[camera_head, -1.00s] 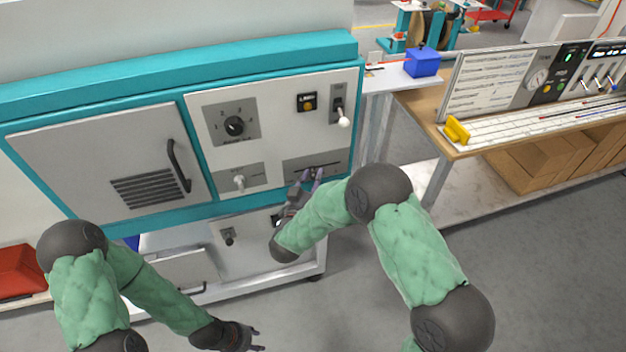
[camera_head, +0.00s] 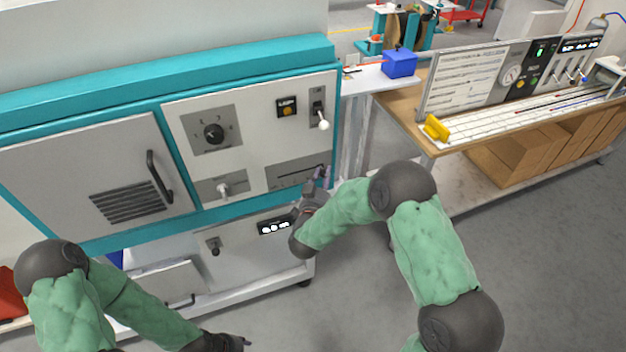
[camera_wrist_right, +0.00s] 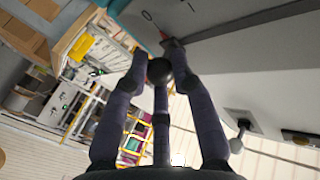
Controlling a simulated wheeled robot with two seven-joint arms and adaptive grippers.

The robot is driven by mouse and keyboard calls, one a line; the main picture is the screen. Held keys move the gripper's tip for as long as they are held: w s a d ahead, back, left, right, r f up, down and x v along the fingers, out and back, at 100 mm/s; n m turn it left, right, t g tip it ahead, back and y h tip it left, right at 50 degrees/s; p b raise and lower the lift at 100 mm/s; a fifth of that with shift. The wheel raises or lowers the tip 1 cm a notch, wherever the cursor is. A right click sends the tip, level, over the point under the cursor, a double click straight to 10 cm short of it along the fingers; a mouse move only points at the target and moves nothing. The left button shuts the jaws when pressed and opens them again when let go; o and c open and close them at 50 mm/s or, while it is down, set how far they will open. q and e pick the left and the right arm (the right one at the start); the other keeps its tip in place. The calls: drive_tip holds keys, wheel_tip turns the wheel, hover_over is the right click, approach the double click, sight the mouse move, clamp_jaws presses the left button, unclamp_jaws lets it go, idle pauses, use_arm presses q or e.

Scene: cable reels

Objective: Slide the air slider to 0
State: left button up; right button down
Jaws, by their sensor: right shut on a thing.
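The right-hand slider panel (camera_head: 285,174) is a grey plate with a dark slot on the lower right of the machine front. Its label is too small to read. My right gripper (camera_head: 322,172) is at the right end of this slot. In the right wrist view its fingers (camera_wrist_right: 160,80) are shut around the slider's dark round knob (camera_wrist_right: 160,70). A red pointer (camera_wrist_right: 164,36) sits by the knob, close to a printed 0 (camera_wrist_right: 147,16). My left gripper (camera_head: 228,342) is low at the bottom edge, partly cut off and away from the machine.
Left of this slider is another with a white knob (camera_head: 223,190). Above are a rotary dial (camera_head: 213,133), a button (camera_head: 287,107) and a white-tipped lever (camera_head: 322,124).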

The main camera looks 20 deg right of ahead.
drive_tip(key=shift+d, duration=0.2)
drive_tip(key=c, duration=1.3)
unclamp_jaws()
drive_tip(key=shift+d, duration=0.1)
drive_tip(key=shift+s, duration=0.15)
drive_tip(key=v, duration=1.2)
